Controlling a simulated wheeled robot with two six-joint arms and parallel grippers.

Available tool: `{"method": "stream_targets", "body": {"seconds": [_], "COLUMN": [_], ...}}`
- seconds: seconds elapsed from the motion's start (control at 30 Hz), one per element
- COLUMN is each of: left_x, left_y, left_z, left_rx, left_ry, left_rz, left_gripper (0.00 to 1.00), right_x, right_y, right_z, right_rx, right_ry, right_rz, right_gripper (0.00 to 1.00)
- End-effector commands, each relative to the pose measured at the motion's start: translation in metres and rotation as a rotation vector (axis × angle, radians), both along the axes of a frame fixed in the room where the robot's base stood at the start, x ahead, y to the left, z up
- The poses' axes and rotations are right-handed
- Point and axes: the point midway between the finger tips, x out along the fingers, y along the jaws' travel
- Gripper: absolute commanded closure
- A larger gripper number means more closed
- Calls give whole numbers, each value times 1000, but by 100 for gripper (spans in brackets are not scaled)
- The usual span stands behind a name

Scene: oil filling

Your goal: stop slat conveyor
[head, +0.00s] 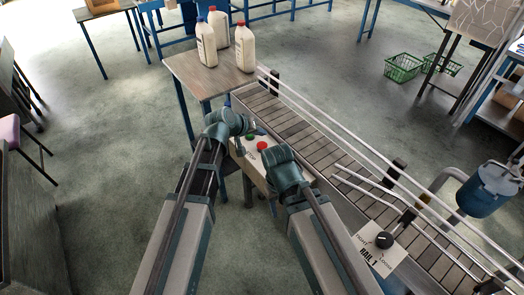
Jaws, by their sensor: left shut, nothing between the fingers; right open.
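The slat conveyor (328,153) runs diagonally from the upper middle to the lower right, and the slats I see are bare. A pale control box (243,158) stands beside it, with a green button (250,137) and a red button (262,146) on top. My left gripper (247,124) is shut and empty, just above and left of the green button. My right gripper (272,154) is open, close to the lower right of the red button. Its fingers are mostly hidden by its wrist. I cannot tell whether either gripper touches the box, or whether the belt is running.
Several white bottles (207,46) with red and blue caps stand on a table (177,64) at the conveyor's far end. Metal guide rails line the conveyor. A "RAIL 1" knob panel (373,252) and a blue tank (486,190) are at right. The left floor is open.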

Motion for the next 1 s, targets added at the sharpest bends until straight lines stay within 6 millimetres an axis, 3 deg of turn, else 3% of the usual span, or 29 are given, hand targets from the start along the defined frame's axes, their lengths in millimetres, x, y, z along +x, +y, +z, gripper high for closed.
{"method": "stream_targets", "body": {"seconds": [0.03,0.23,1.0], "left_x": [0,0,0], "left_y": [0,0,0], "left_z": [-14,-29,-29], "left_rx": [0,0,0], "left_ry": [0,0,0], "left_rz": [0,0,0], "left_gripper": [100,100,100], "right_x": [0,0,0], "right_y": [0,0,0], "right_z": [-14,-29,-29], "right_rx": [0,0,0], "right_ry": [0,0,0], "right_rz": [0,0,0], "right_gripper": [50,50,50]}}
